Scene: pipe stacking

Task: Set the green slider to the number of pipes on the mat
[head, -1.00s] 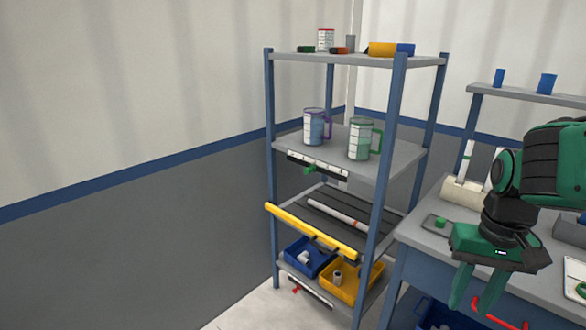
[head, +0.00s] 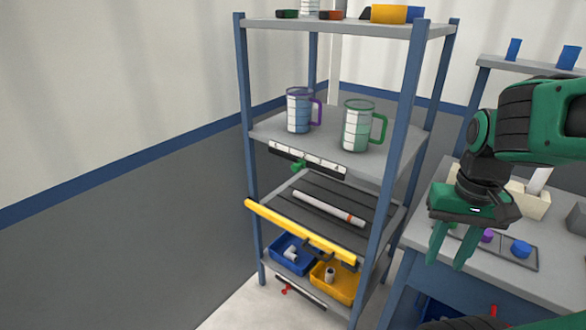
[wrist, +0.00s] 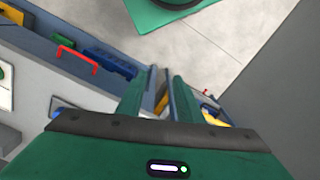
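The green slider (head: 298,166) sits on a black-and-white scale strip (head: 322,168) along the front edge of the middle shelf, left of the strip's middle. Its numbers are too small to read. A dark ribbed mat (head: 318,228) lies on the shelf below. One white pipe (head: 315,206) with an orange-red band lies on it; a yellow bar (head: 290,229) along the front hides part of the mat. My gripper (head: 450,260) is open and empty, pointing down beside the workbench, right of the shelf and well apart from the slider. Its fingers also show apart in the wrist view (wrist: 160,85).
The rack's front right post (head: 395,180) stands between my gripper and the slider. Two measuring mugs (head: 299,112) (head: 357,128) stand above the strip. Blue (head: 285,262) and yellow (head: 345,290) bins and a red slider (head: 285,290) are below. The workbench (head: 425,228) is at right.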

